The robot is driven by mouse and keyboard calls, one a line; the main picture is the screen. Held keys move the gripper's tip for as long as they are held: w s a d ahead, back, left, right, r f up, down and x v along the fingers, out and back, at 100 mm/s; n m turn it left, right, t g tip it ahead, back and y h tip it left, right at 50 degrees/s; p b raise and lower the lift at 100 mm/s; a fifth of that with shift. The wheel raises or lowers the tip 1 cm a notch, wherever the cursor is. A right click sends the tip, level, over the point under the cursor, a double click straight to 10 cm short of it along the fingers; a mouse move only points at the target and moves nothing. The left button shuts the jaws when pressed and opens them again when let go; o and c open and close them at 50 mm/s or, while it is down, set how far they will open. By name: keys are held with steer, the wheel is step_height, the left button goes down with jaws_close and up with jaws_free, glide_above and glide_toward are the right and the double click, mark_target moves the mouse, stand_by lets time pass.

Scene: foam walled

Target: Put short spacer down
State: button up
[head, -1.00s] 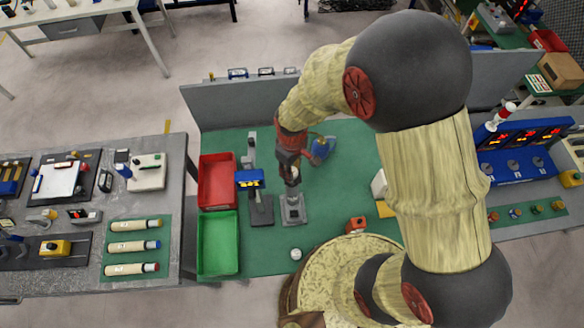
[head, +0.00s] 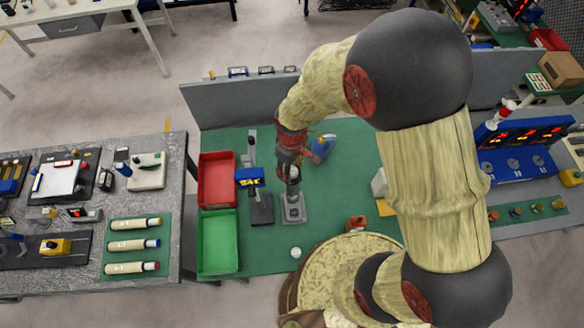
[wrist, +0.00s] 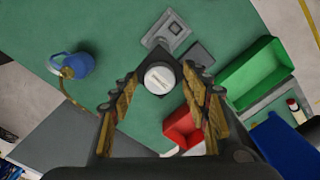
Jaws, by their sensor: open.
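A short white round spacer (wrist: 159,77) shows end-on between the two fingers of my gripper (wrist: 161,80) in the wrist view. The fingers are open, with a narrow gap visible on each side of the spacer. In the head view, my gripper (head: 291,172) points down over the green mat, and the white top of the spacer (head: 294,173) shows at its fingertips. A grey stand with a square base (head: 293,212) is just below the gripper; it also shows in the wrist view (wrist: 167,31). I cannot tell what bears the spacer.
A dark stand with a blue display (head: 249,178) is close on the left. Red (head: 217,158) and green (head: 234,262) bins lie farther left. A blue object (head: 322,147) is behind right. A small white round piece (head: 296,253) lies in front. Grey walls edge the mat.

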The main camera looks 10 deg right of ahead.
steer(key=shift+w+r, duration=0.1)
steer(key=shift+r, duration=0.4)
step_height(320, 180, up, 11)
steer(key=b, duration=0.2)
step_height(320, 180, up, 11)
steer(key=m+t, duration=0.2)
steer(key=m, duration=0.1)
glide_above(292, 171)
steer(key=s+d, duration=0.3)
steer(key=d, duration=0.3)
steer(key=s+d+r+m+t, duration=0.3)
steer(key=s+d+r+m, duration=0.2)
steer(key=s+r, duration=0.3)
steer(key=shift+s+d+r+m+t, duration=0.3)
steer(key=shift+s+d, duration=0.25)
steer(key=shift+s, duration=0.15)
